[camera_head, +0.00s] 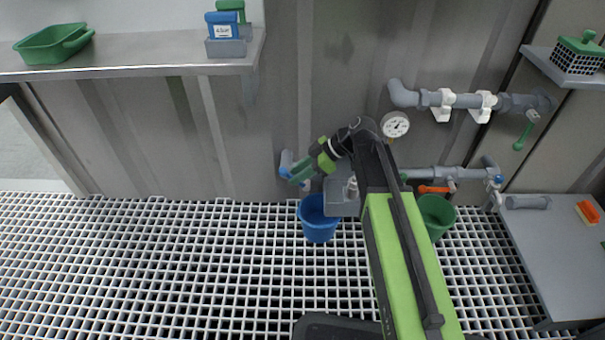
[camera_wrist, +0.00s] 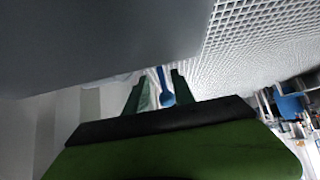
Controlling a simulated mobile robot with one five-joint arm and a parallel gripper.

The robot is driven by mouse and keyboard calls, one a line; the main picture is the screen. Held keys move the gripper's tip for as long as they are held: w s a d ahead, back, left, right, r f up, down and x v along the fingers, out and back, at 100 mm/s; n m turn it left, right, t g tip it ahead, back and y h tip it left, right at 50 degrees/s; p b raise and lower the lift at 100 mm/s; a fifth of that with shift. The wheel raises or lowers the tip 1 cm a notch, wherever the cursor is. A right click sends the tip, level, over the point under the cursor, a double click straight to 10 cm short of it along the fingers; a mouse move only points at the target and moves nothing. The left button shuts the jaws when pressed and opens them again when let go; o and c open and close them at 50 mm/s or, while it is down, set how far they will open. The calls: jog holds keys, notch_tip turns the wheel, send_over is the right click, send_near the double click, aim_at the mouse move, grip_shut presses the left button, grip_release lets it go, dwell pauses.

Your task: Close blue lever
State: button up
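A blue lever (camera_head: 286,164) shows at the wall, left of my arm, just above the blue bucket. My gripper (camera_head: 299,172) reaches left and down towards it, with its green fingers right beside the lever. In the wrist view the two dark green fingers (camera_wrist: 160,88) stand apart, and a blue lever-like part (camera_wrist: 166,88) shows between them. I cannot tell whether a finger touches it. The pipe behind the lever is mostly hidden by my gripper.
A blue bucket (camera_head: 319,219) and a green bucket (camera_head: 437,214) stand on the grating. A gauge (camera_head: 395,125), an orange lever (camera_head: 434,189) and a green lever (camera_head: 523,135) are at right. A shelf (camera_head: 130,54) and a side table (camera_head: 550,250) flank open floor.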

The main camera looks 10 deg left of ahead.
jog(key=shift+r, duration=0.1)
jog(key=p+v, duration=1.2)
jog(key=v, duration=0.5)
jog(key=shift+d, duration=0.15)
